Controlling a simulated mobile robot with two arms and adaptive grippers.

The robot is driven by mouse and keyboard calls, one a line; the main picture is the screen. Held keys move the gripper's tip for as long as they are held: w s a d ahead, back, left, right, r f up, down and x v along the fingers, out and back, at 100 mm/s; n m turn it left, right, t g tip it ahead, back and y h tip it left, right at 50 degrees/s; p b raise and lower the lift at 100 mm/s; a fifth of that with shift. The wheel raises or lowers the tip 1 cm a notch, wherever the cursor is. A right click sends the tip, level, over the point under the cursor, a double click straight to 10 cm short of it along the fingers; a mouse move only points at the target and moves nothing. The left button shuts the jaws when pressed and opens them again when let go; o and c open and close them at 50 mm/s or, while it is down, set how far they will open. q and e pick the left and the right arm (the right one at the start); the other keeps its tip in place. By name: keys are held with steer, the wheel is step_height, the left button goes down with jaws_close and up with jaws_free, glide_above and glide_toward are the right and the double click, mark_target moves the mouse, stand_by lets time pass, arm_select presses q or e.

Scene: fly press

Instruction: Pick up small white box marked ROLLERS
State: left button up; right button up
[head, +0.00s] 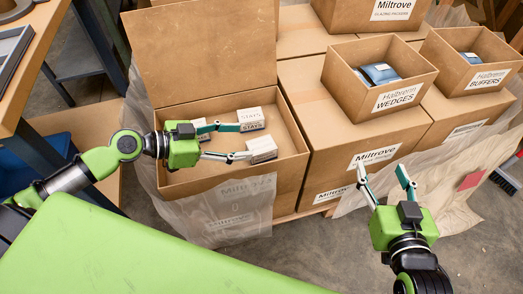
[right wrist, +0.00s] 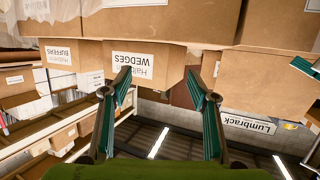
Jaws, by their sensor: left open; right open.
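Small white boxes lie in the open cardboard carton (head: 285,178) in the head view. The back box (head: 251,118) reads STAYS. A nearer box (head: 262,148) has print too small to read, and another white box (head: 200,126) shows partly behind my left gripper. I cannot read ROLLERS on any of them. My left gripper (head: 244,141) is open inside the carton, its fingertips close to the back and nearer boxes; I cannot tell whether they touch. My right gripper (head: 382,168) is open and empty in front of the Miltrove cartons; it also shows in the right wrist view (right wrist: 160,76).
A WEDGES box (head: 405,92) and a BUFFERS box (head: 492,78) stand on large Miltrove cartons (head: 330,165) to the right. The carton's raised flap (head: 200,50) stands behind it. Clear plastic wrap (head: 225,215) hangs in front. A workbench (head: 35,60) is at left.

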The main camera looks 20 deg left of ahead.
mark_target(261, 145)
arm_select(q)
step_height(261, 145, down, 2)
steer(key=shift+f+b, duration=0.1)
steer(key=shift+b, duration=0.2)
steer(key=shift+x, duration=3.8)
arm_select(e)
steer(key=shift+w+a+r+t+y, duration=0.15)
steer(key=shift+r+t, duration=0.2)
steer(key=shift+r, duration=0.25)
steer(key=shift+w+a+r+t+y, duration=0.1)
steer(key=shift+w+r+t, duration=0.15)
steer(key=shift+r, duration=0.35)
steer(key=shift+w+a+r+t+y, duration=0.15)
steer(key=shift+r+t, duration=0.25)
steer(key=shift+r, duration=0.2)
arm_select(q)
steer(key=shift+f, duration=0.1)
steer(key=c, duration=1.4)
